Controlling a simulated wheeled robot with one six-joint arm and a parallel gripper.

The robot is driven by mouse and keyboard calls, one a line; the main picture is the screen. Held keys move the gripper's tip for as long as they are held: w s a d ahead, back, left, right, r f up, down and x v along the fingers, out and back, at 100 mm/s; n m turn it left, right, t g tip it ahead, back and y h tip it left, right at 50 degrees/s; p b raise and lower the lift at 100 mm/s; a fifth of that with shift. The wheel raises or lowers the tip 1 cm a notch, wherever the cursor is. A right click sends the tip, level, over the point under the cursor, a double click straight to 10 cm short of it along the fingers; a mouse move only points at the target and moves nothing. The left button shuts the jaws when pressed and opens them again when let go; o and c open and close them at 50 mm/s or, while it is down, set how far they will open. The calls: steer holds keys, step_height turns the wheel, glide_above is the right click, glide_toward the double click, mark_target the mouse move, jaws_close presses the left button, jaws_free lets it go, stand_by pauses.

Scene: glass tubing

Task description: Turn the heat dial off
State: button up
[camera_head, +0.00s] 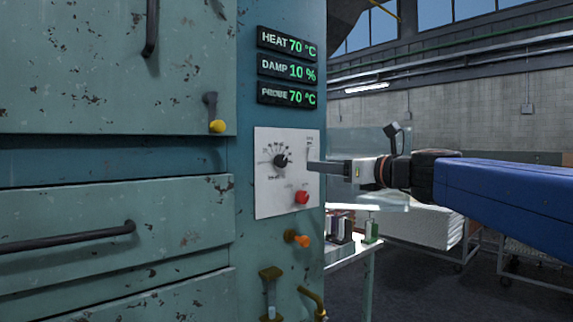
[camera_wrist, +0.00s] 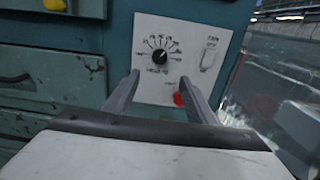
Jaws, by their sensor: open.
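The heat dial (camera_head: 280,161) is a black knob with a ring of scale marks on a white control panel (camera_head: 265,203). In the wrist view the dial (camera_wrist: 160,58) sits ahead of my gripper (camera_wrist: 155,83), between the lines of its two fingers. The fingers are spread with nothing between them. In the head view my gripper (camera_head: 312,166) comes in from the right, just right of the dial, and appears apart from it. The dial's scale text is too small to read surely. The heat readout (camera_head: 287,42) shows 70 °C.
A red button (camera_head: 302,197) is below the dial, close to my right finger in the wrist view. A switch (camera_wrist: 209,60) is at the panel's upper right. Below the panel are an orange knob (camera_head: 298,239) and brass fittings (camera_head: 270,290). A table (camera_head: 350,252) stands behind.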

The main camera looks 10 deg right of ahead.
mark_target(283, 163)
steer(key=x, duration=1.6)
steer(key=shift+s, duration=0.1)
steer(key=c, duration=1)
